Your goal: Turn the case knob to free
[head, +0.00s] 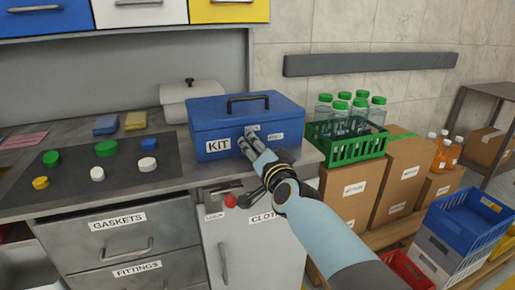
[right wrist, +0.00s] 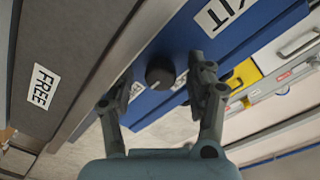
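The blue case (head: 205,120) labelled KIT stands shut on the counter, its dark handle on top. In the right wrist view a round dark knob (right wrist: 160,73) sits on the blue case front (right wrist: 190,38). My right gripper (head: 247,139) is at the case front; its fingers hide the knob in the head view. In the right wrist view the gripper (right wrist: 160,88) is open, with a finger on each side of the knob and gaps to it. Which way the knob is turned I cannot tell. My left gripper is not in view.
A FREE label (right wrist: 42,86) is on a grey panel below the counter edge. A red-ended lever (head: 231,201) is near a LOCK label (head: 214,216). A green crate of bottles (head: 350,150) stands right of the case; a mat with coloured caps (head: 75,160) lies left.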

